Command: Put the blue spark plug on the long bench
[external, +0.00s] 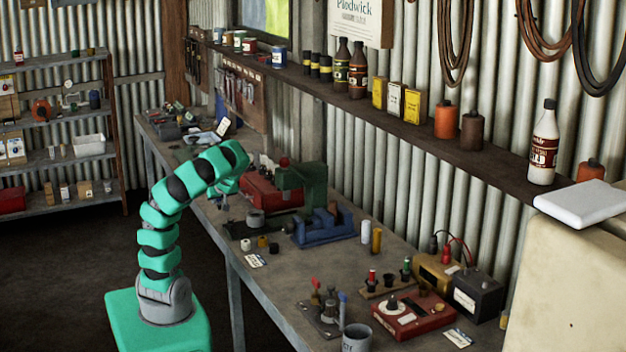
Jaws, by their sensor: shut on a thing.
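The long bench (275,292) runs along the corrugated wall, from the back left to the front right. My gripper (223,204) hangs over the bench's near edge, left of the blue vise, pointing down. It is small in this view. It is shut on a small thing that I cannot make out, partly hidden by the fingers. I cannot pick out the blue spark plug for certain anywhere. I cannot tell whether the held thing touches the bench top.
The blue vise (325,228), a green machine (302,185) and a red toolbox (268,197) stand near my gripper. Small cylinders and a card (254,261) lie close by. A red meter box (412,316) stands farther right.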

